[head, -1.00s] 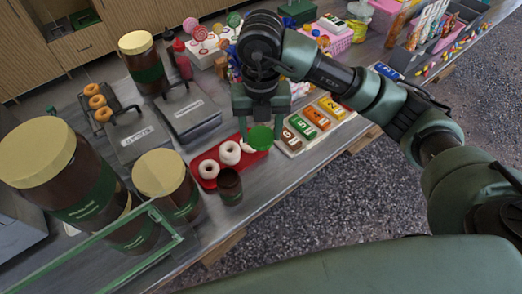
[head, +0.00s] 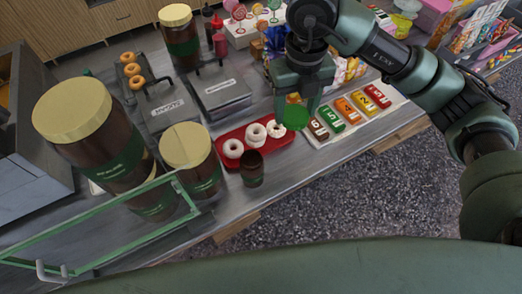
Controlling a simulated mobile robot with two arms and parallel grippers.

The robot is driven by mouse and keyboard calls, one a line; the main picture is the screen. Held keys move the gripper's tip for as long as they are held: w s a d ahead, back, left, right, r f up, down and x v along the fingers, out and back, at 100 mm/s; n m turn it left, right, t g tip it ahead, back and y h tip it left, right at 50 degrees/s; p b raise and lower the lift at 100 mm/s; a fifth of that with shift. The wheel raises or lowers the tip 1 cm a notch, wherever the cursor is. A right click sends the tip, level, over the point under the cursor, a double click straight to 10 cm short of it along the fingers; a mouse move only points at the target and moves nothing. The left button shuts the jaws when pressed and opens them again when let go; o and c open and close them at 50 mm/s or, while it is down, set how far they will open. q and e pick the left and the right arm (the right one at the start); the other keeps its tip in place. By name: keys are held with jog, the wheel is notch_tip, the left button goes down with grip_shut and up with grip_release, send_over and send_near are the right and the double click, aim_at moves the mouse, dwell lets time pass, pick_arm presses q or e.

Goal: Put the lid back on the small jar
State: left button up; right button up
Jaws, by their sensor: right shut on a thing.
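The small jar (head: 252,172) is dark brown with a green band and stands upright on the counter, in front of the red tray. Its top looks dark and uncovered. My right gripper (head: 296,104) is shut on a round green lid (head: 295,116) and holds it up and to the right of the small jar, apart from it. In the picture the lid lies between the right end of the red tray and the numbered cards. The lid's height above the counter is hard to tell. My left gripper is not in view.
The red tray (head: 262,147) holds white ring doughnuts behind the small jar. Large gold-lidded jars (head: 202,172) stand to its left, with a green-framed glass panel (head: 95,228) in front. Numbered cards (head: 348,108) lie to the right. The counter right of the small jar is bare.

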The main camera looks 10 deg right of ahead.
jog(key=n, duration=0.4)
jog(key=s+d+n, duration=0.1)
jog(key=shift+f+n, duration=0.3)
jog(key=shift+n, duration=0.1)
jog(key=n, duration=0.3)
jog(key=shift+s+d+f, duration=0.15)
jog(key=shift+s+d, duration=0.15)
jog(key=shift+s, duration=0.05)
jog(key=s+d+f+n, duration=0.1)
jog(key=s+n, duration=0.1)
jog(key=n, duration=1.1)
jog(key=s+d+f+n, duration=0.1)
jog(key=s+d+n, duration=0.1)
jog(key=n, duration=1)
jog(key=shift+s+d+n, duration=0.2)
jog(key=shift+s+n, duration=0.2)
jog(key=shift+s, duration=0.45)
jog(key=shift+s+f, duration=0.1)
